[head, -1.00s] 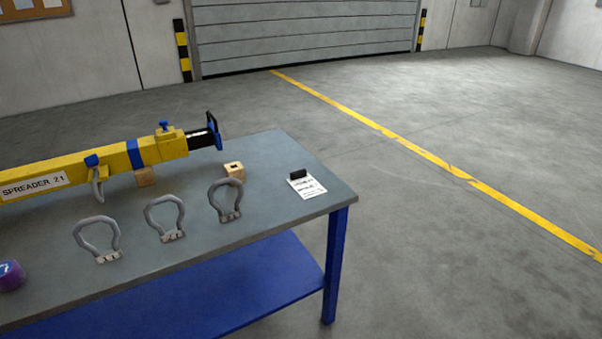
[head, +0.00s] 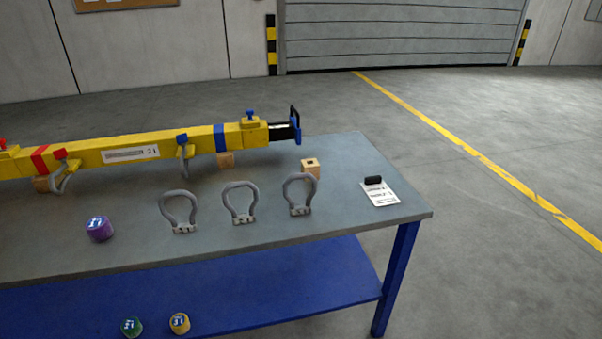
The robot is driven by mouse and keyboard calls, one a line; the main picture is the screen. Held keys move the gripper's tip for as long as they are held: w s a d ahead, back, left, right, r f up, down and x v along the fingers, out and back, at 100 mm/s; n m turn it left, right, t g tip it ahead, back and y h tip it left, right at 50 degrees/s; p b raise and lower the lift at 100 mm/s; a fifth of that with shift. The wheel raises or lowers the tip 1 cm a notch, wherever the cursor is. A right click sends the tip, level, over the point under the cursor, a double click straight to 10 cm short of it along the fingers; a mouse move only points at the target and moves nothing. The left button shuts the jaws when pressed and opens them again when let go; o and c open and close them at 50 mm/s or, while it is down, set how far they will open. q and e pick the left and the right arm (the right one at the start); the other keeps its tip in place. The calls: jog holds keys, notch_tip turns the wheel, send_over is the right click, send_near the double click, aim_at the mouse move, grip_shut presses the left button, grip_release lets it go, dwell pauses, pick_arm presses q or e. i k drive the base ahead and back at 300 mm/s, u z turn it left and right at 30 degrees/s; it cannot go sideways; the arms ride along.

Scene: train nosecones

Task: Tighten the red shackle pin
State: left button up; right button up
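A yellow spreader beam (head: 85,158) lies along the back of the grey table. Near its left end, a shackle hangs under a red band, with the red shackle pin (head: 60,154) at its top. Whether this pin is fully seated is too small to tell. A second shackle with a blue pin (head: 182,139) hangs nearer the middle of the beam. Neither of my grippers shows in the head view.
Three loose grey shackles, one of them in the middle (head: 239,203), stand on the table (head: 330,232). A purple tape roll or tin (head: 99,229), a wooden block (head: 310,168) and a clipped white card (head: 380,192) are also there. Two small tins sit on the blue lower shelf (head: 270,285).

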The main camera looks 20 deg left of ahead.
aim_at(61, 154)
jog(key=u, duration=1.75)
